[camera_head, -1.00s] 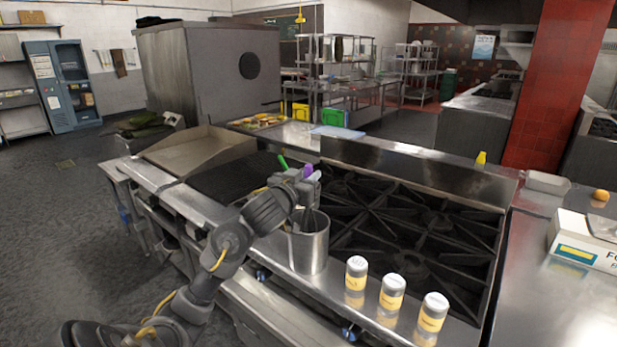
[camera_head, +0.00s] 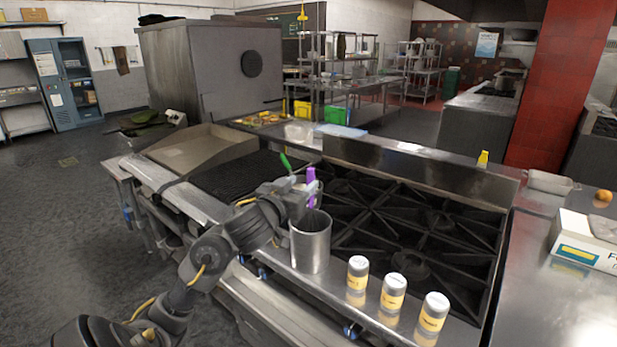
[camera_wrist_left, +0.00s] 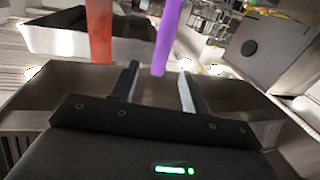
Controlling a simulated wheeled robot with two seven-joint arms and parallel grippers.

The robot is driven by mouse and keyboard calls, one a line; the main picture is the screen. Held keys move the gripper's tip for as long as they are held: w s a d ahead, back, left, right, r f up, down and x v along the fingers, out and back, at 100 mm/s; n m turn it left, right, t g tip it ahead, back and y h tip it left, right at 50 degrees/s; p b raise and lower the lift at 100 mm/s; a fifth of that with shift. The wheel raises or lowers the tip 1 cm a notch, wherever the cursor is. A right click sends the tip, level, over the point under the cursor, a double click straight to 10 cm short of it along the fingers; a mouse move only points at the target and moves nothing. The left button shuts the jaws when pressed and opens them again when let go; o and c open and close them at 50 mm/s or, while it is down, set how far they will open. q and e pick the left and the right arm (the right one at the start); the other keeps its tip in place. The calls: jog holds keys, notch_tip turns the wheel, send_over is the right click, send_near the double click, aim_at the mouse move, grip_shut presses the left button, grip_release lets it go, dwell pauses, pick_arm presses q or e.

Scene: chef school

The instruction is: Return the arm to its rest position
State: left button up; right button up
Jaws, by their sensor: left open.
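My left gripper (camera_head: 303,192) is just above and behind the rim of a metal canister (camera_head: 311,243) at the stove's front edge. A purple handle (camera_head: 311,176) and a green handle (camera_head: 286,162) stand up by the gripper; their lower ends are hidden. In the left wrist view the gripper (camera_wrist_left: 160,80) is open. The purple handle (camera_wrist_left: 168,35) shows between and beyond its fingers, and a red handle (camera_wrist_left: 100,30) is to their left. I cannot tell whether the purple handle touches a finger. My right gripper is not in view.
Three yellow-labelled shakers (camera_head: 391,298) stand right of the canister on the front ledge. A black burner grate (camera_head: 420,230) lies behind them. A dark griddle (camera_head: 232,174) is left of the gripper. The floor (camera_head: 60,230) at left is clear.

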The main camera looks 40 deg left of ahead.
pick_arm(q)
jog(key=shift+p+v, duration=0.3)
jog(key=shift+v, duration=2.4)
jog(key=s+d+f+m+g, duration=0.1)
jog(key=s+d+f+g, duration=0.15)
jog(key=f, duration=0.55)
jog(key=s+d+f+g+h, duration=0.1)
jog(key=s+d+f+g, duration=0.15)
jog(key=f, duration=0.55)
jog(key=s+d+f+m+g, duration=0.1)
jog(key=s+d+f+g, duration=0.15)
jog(key=f, duration=0.55)
jog(key=s+d+f+m+g+h, duration=0.1)
jog(key=s+d+f+g+h, duration=0.15)
jog(key=s+d+f, duration=0.55)
jog(key=s+d+f+m+g+h, duration=0.15)
jog(key=s+d+f+g, duration=0.35)
jog(key=s, duration=0.5)
notch_tip(320, 180, down, 24)
jog(key=a, duration=0.1)
jog(key=s+a+f+g+y, duration=0.1)
jog(key=s+a+f, duration=0.2)
jog(key=s+f, duration=1.4)
jog(key=shift+a+f+g, duration=0.25)
jog(key=shift+f+g, duration=0.05)
jog(key=shift+f, duration=0.3)
